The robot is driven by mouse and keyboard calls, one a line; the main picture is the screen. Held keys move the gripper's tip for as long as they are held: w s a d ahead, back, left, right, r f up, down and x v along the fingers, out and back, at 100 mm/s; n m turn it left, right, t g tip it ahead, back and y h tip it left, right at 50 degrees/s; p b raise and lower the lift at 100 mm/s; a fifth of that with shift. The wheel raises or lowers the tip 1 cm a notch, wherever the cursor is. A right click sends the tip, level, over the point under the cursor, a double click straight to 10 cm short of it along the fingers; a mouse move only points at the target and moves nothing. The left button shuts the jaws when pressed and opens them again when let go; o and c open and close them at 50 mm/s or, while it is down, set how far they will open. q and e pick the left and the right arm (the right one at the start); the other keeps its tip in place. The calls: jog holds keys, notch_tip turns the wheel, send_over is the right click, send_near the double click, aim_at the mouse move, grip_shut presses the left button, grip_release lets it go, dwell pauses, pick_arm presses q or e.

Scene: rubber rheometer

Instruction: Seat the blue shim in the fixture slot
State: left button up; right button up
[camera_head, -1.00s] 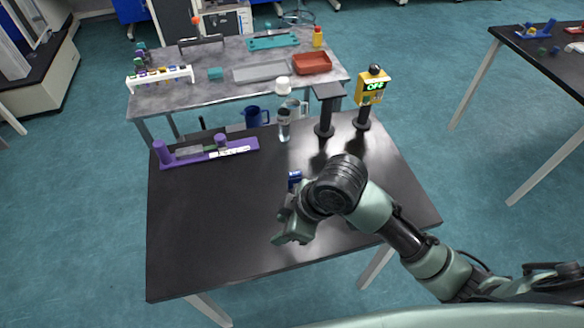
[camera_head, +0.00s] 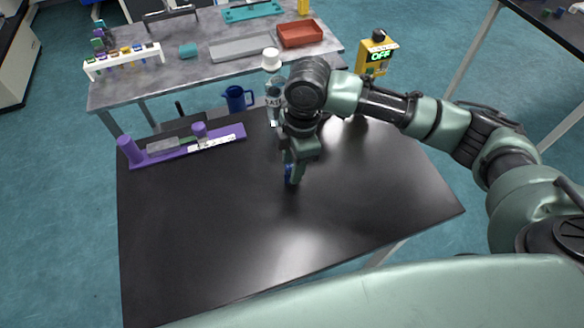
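The blue shim (camera_head: 288,172) is on the black table near its middle, at the fingers of my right gripper (camera_head: 292,178). Only a small blue part shows; the fingers hide the rest. My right gripper points down at the shim, and I cannot tell whether its fingers are closed on it. The purple fixture (camera_head: 142,161) lies at the back left of the same table, with a purple post at its left end, a shorter purple knob and a white marked strip. Its slot is too small to make out. My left gripper is not in view.
A clear bottle (camera_head: 273,103) stands at the table's back, partly behind my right arm. A yellow box with an OFF display (camera_head: 376,55) stands at the back right. A grey bench (camera_head: 215,75) with racks and trays is beyond. The black table's front and left are clear.

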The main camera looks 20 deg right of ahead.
aim_at(291, 166)
jog(key=f, duration=0.3)
jog(key=shift+a+f, duration=0.2)
jog(key=shift+f, duration=0.05)
jog(key=shift+c, duration=0.3)
grip_shut()
jog(key=shift+r, duration=0.1)
notch_tip(291, 166, up, 20)
jog(key=s+d+f+m+t+h, duration=0.1)
jog(key=s+d+m, duration=0.3)
jog(key=m, duration=1.4)
jog(key=shift+d+f, duration=0.6)
jog(key=shift+d, duration=0.5)
